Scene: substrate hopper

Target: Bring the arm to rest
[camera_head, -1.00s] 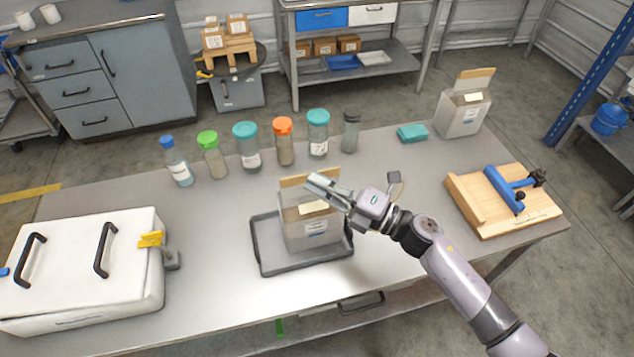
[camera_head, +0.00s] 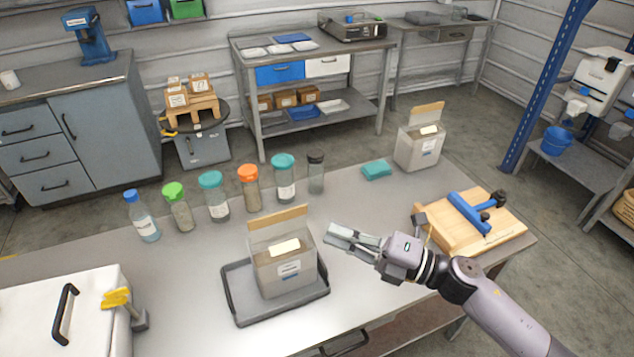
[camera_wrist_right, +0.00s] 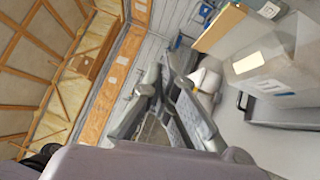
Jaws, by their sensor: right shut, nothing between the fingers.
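My right gripper (camera_head: 352,243) is above the table, just right of the open grey box. Its fingers are shut with nothing between them. In the right wrist view its fingers (camera_wrist_right: 165,105) point away toward the room. The open box (camera_head: 287,272) with a tan raised flap stands upright in a dark grey tray (camera_head: 240,310) on the table. The box also shows at the right of the right wrist view (camera_wrist_right: 265,65). The gripper looks apart from the box. My left gripper is not in view.
Several capped bottles (camera_head: 215,197) stand in a row at the back of the table (camera_head: 190,265). A white lidded case (camera_head: 50,310) is at the left. A wooden board with a blue clamp (camera_head: 475,215), a teal cloth (camera_head: 376,170) and another open box (camera_head: 418,148) are at the right.

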